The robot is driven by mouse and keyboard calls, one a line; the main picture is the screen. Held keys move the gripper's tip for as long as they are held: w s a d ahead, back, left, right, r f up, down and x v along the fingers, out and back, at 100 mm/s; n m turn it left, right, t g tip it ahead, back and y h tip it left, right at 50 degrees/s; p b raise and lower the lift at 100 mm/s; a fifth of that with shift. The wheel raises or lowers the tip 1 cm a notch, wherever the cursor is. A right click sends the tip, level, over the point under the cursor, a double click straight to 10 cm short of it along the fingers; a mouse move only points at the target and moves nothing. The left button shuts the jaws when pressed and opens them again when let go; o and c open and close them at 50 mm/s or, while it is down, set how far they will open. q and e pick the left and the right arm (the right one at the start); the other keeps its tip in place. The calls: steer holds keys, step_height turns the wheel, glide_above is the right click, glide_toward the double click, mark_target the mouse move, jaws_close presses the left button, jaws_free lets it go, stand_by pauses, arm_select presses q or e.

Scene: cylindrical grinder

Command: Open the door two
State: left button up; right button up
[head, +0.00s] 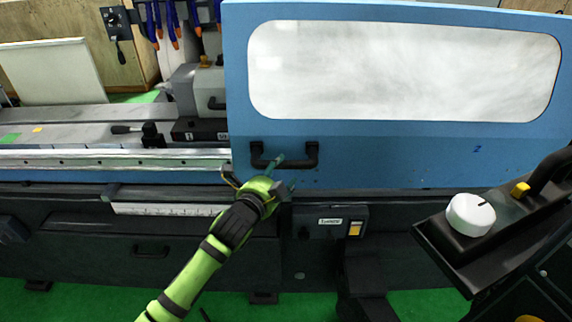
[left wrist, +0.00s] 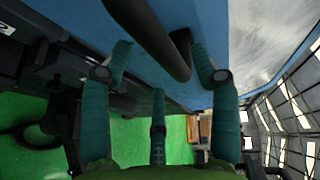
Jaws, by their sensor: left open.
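The blue sliding door (head: 400,150) has a large window and carries a black bar handle (head: 284,163) low on its left side. The door covers the right part of the grinder, and the left part of the machine bed lies uncovered. My left gripper (head: 262,172) is at the handle's left half, with its teal fingers spread open. In the left wrist view, the handle (left wrist: 152,35) lies between the tips of two outer fingers, and a third finger is below it. I cannot tell whether any finger touches the bar. My right gripper is not in view.
A black control panel with a white knob (head: 470,214) juts out at the right. A grey machine bed (head: 80,160) runs left of the door. A small box with a yellow switch (head: 354,229) sits below the door. Green floor shows in front.

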mark_target(284, 167)
arm_select(q)
steer(key=shift+p+x, duration=0.3)
steer(key=shift+x, duration=1.65)
